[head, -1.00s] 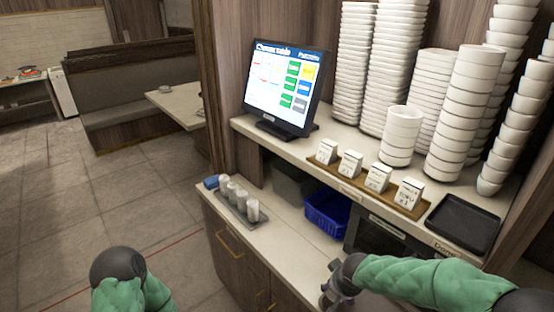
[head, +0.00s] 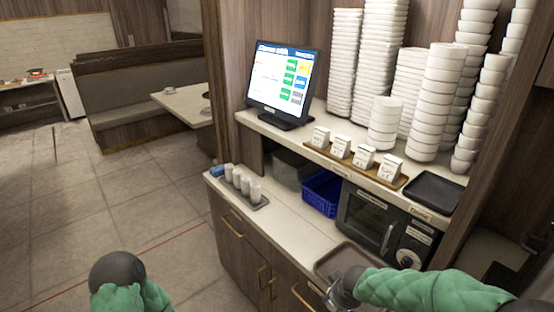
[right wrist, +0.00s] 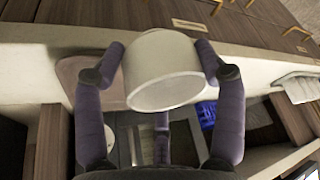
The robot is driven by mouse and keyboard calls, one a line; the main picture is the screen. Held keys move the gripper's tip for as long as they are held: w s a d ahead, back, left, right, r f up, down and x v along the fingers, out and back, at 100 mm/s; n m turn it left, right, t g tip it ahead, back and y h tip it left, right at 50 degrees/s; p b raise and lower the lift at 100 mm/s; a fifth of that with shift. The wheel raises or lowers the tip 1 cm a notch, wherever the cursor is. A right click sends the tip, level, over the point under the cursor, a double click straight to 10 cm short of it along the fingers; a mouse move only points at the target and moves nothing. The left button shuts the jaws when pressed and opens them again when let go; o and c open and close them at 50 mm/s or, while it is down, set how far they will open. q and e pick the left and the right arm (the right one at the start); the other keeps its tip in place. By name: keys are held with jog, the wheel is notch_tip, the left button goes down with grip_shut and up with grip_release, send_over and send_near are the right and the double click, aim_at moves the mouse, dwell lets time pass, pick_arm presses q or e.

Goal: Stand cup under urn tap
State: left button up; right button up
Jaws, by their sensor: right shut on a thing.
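A white, round cup (right wrist: 165,85) is between the fingers of my right gripper (right wrist: 163,65) in the right wrist view, its rim facing the camera. That gripper is shut on it, with fingers touching both sides. In the head view my right gripper (head: 341,288) is low over the front edge of the lower counter, beside a brown tray; the cup is hard to make out there. My left arm shows only as a green sleeve and dark joint at the lower left, and its gripper is out of view. I see no urn or tap in these frames.
The lower counter (head: 290,228) bears a grey tray of white cups (head: 241,183), a blue basket (head: 322,192), a microwave (head: 375,225) and a brown tray (head: 345,258). The shelf above holds a screen (head: 283,80), stacked bowls (head: 440,95) and a black tray (head: 434,191). Floor is clear at left.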

jog(key=shift+s+a+f, duration=0.1)
jog(key=shift+s+f, duration=0.75)
jog(key=shift+f, duration=0.2)
jog(key=shift+s+f, duration=0.8)
jog(key=shift+f, duration=0.25)
